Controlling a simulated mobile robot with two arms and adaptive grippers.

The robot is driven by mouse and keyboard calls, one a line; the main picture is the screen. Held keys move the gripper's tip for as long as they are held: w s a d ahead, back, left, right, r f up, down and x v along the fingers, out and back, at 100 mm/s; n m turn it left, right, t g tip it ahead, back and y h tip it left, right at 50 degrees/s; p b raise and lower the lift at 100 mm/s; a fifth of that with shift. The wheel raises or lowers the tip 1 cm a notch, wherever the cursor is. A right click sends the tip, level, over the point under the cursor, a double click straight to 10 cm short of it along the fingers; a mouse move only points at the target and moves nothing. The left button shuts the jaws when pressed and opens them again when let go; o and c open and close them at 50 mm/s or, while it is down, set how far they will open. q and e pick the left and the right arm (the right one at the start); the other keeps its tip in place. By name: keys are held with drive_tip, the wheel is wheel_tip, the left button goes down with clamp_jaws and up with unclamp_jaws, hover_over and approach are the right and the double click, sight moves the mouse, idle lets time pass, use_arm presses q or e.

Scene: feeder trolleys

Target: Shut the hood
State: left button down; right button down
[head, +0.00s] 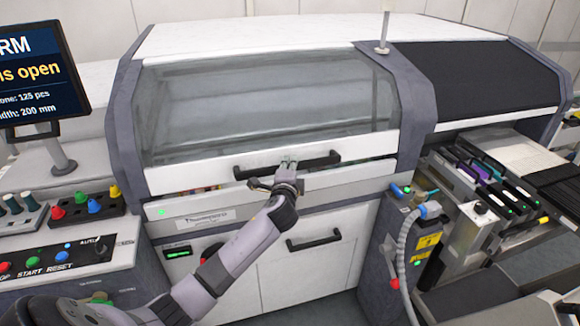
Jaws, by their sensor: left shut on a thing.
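The hood (265,105) is a large grey see-through window in a white frame, in the middle of the head view. Its black bar handle (318,162) runs along the white lower rail. The hood is low, with a narrow dark gap between its lower rail and the white machine front. My left gripper (287,164) is shut on the middle of the handle and hides that part of it. My left arm reaches up to it from the lower left. My right gripper is not in view.
A screen (40,75) at the left reads "is open". Below it are a button panel (60,260) and coloured knobs (88,204). A feeder trolley (490,180) and a grey hose (405,250) stand at the right. A lower door handle (313,240) sits below the hood.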

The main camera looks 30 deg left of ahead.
use_arm(q)
drive_tip(key=c, duration=1.4)
unclamp_jaws()
drive_tip(key=shift+s, duration=0.1)
drive_tip(key=v, duration=1.1)
drive_tip(key=shift+s+d, duration=0.2)
drive_tip(key=shift+s, duration=0.15)
